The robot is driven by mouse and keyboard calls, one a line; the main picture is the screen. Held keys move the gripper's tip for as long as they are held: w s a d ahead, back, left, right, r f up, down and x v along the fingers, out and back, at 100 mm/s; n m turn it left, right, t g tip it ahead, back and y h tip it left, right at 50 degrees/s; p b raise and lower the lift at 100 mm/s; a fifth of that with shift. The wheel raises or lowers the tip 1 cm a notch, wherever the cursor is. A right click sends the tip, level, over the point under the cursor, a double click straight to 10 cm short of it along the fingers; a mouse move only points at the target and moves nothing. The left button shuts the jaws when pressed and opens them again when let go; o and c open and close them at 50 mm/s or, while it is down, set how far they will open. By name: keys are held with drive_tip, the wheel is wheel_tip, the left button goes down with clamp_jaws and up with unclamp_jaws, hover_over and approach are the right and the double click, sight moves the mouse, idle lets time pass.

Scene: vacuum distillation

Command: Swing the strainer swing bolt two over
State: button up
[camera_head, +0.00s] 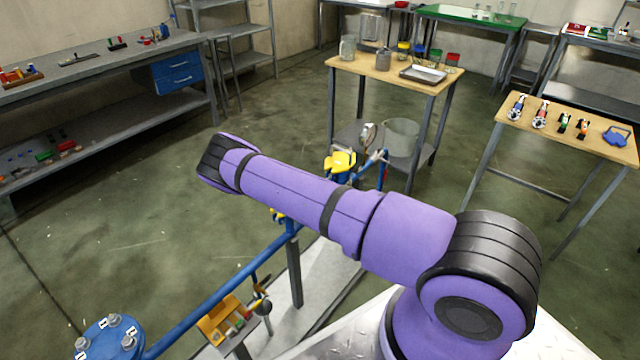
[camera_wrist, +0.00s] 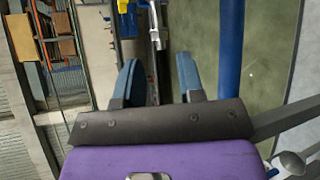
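The blue round strainer cover (camera_head: 108,340) is at the bottom left of the head view, cut off by the frame edge. Several grey bolts with nuts stand on it, with small white tags beside them; I cannot read the tags' numbers, so I cannot tell which bolt is two. My gripper (camera_wrist: 158,60) shows in the wrist view with its two blue fingers apart and nothing held between them. A grey metal rod-like part (camera_wrist: 155,38) shows beyond the fingertips; I cannot tell what it is. The gripper is hidden in the head view, where my purple arm reaches left.
A blue pipe (camera_head: 215,297) runs from the cover up to the right; a blue pipe (camera_wrist: 230,70) also shows in the wrist view. A yellow tool holder (camera_head: 225,318) stands beside it. A workbench (camera_head: 110,62) is at the left. Open floor (camera_head: 120,220) lies between.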

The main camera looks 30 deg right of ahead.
drive_tip(key=x, duration=0.9)
clamp_jaws()
drive_tip(key=shift+r, duration=0.15)
drive_tip(key=shift+d+r+m+g+y, duration=0.1)
drive_tip(key=shift+r+m+g+y, duration=0.45)
drive_tip(key=shift+m+y, duration=0.3)
drive_tip(key=shift+r+m+g+y, duration=0.4)
drive_tip(key=shift+m+g+y, duration=0.25)
drive_tip(key=shift+m+y, duration=0.15)
drive_tip(key=shift+w, duration=0.1)
unclamp_jaws()
